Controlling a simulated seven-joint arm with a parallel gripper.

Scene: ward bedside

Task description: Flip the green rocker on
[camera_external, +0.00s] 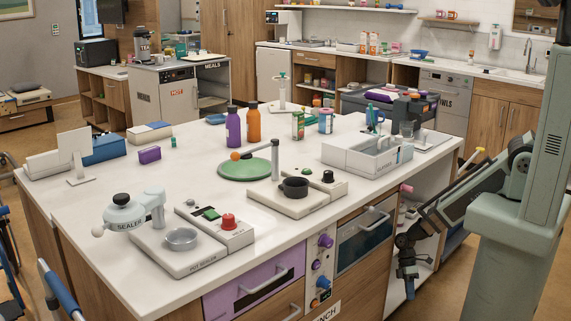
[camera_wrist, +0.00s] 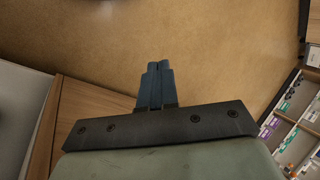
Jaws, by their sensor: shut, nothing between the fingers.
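A green rocker (camera_external: 211,214) sits on the white control box of the pot sealer, beside a red button (camera_external: 228,221). The sealer (camera_external: 180,262) stands on the front left of the white counter. Whether the rocker is on or off is too small to tell. My gripper (camera_external: 409,292) hangs low at the right, off the counter and well away from the rocker. In the wrist view my gripper (camera_wrist: 158,66) has its blue fingers together with nothing between them, pointing over the brown floor. The rocker does not show in the wrist view.
A second device (camera_external: 296,208) with a black pot stands right of the sealer. A green round board (camera_external: 245,170), purple bottle (camera_external: 233,127) and orange bottle (camera_external: 254,124) stand behind. A white divided tray (camera_external: 345,163) is on the counter's right. Drawers and knobs line the front.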

